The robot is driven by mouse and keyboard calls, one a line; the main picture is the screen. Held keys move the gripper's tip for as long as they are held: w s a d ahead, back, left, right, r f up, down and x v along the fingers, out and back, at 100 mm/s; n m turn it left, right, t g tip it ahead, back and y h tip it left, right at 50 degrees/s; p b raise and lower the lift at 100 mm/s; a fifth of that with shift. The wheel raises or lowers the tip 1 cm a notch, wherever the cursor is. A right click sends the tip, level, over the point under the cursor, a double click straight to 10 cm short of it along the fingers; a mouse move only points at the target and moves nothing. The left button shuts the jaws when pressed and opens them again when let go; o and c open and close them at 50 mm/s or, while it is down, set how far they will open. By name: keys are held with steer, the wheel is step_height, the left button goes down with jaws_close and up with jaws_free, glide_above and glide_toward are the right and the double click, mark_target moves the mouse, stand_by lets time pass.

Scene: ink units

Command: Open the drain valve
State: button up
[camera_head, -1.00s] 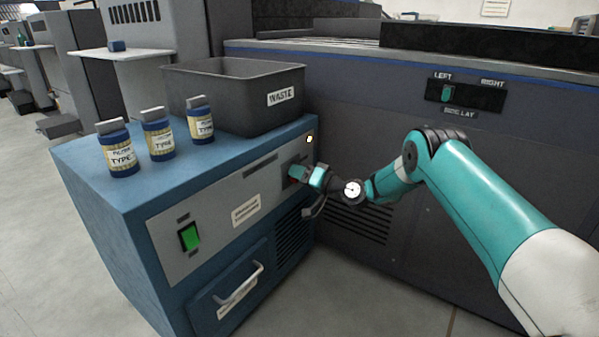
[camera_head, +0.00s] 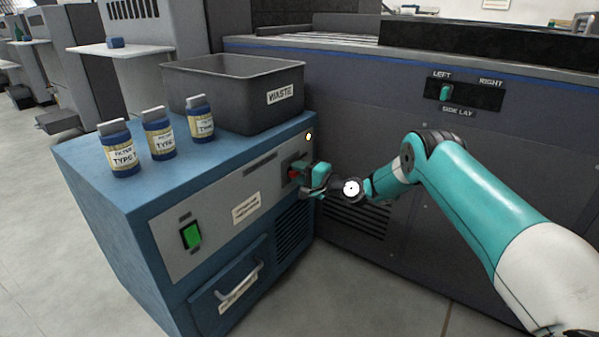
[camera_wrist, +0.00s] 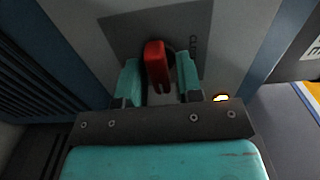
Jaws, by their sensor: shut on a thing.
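The drain valve's red handle (camera_head: 293,174) sits on a dark plate at the right end of the blue cabinet's grey front panel. My gripper (camera_head: 304,175) is at this handle, reaching in from the right. In the wrist view, the red handle (camera_wrist: 156,62) stands between the two teal fingers of my gripper (camera_wrist: 159,80), which is shut on it. The dark plate (camera_wrist: 125,33) behind it carries a partly hidden label beginning "CLO" to the right of the handle. The handle's pivot is mostly hidden.
A grey waste bin (camera_head: 197,83) and several filter bottles (camera_head: 160,139) stand on the cabinet top. A green switch (camera_head: 191,235) and a drawer handle (camera_head: 240,286) are on the cabinet front. A dark machine (camera_head: 400,130) stands close behind my arm.

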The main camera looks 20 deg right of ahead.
stand_by(0.4)
steer(key=o, duration=0.6)
steer(key=shift+b+v, duration=5.7)
steer(key=shift+v, duration=3.05)
